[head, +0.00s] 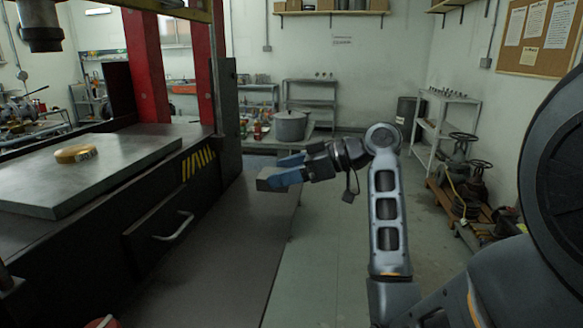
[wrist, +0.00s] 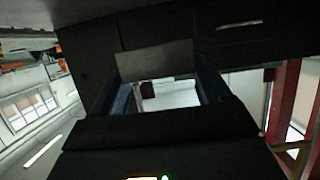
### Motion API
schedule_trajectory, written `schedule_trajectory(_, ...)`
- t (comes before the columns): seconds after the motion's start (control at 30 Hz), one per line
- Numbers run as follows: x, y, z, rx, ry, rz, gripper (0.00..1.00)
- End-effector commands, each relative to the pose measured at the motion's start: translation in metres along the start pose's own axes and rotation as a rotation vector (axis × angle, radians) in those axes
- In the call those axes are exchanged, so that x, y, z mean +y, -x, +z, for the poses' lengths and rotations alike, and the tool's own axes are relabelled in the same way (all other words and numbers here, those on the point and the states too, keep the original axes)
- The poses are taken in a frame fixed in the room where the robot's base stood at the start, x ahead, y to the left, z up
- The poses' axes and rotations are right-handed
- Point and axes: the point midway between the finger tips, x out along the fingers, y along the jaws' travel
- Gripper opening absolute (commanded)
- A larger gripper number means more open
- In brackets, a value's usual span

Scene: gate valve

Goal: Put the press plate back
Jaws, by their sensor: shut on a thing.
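My gripper (head: 287,172) has blue fingers and is shut on a small flat grey metal plate, which I take to be the press plate (head: 268,184). It holds the plate in the air in front of the press, to the right of its dark front. In the wrist view the plate (wrist: 155,59) shows as a grey face between the two fingers (wrist: 160,88). The press bed carries a large grey slab (head: 120,165) at the left. The press ram (head: 40,28) hangs above at the upper left.
A drawer handle (head: 175,227) sticks out of the press front. Red press columns (head: 145,65) stand behind. A big pot (head: 290,126) stands farther back. Valves (head: 465,170) are at the right. Floor between is clear.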

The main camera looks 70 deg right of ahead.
Motion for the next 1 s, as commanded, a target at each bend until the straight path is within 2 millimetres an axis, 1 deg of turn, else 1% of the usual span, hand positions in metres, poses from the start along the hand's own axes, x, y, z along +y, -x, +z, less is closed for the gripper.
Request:
schedule_trajectory(0.03,-0.005,-0.01,0.0,0.002,0.001,-0.003,0.0)
schedule_trajectory(0.2,-0.018,-0.04,0.007,0.002,0.001,-0.002,0.0)
schedule_trajectory(0.3,-0.024,-0.055,0.011,0.003,0.003,-0.001,0.0)
schedule_trajectory(0.4,-0.028,-0.066,0.014,0.003,0.002,0.001,0.0)
schedule_trajectory(0.6,-0.031,-0.074,0.018,0.003,0.002,0.002,0.0)
schedule_trajectory(0.67,-0.031,-0.075,0.023,0.003,0.001,0.002,0.0)
schedule_trajectory(0.83,-0.031,-0.082,0.043,0.002,-0.001,0.002,0.0)
schedule_trajectory(1.0,-0.031,-0.086,0.053,0.003,0.003,0.002,0.0)
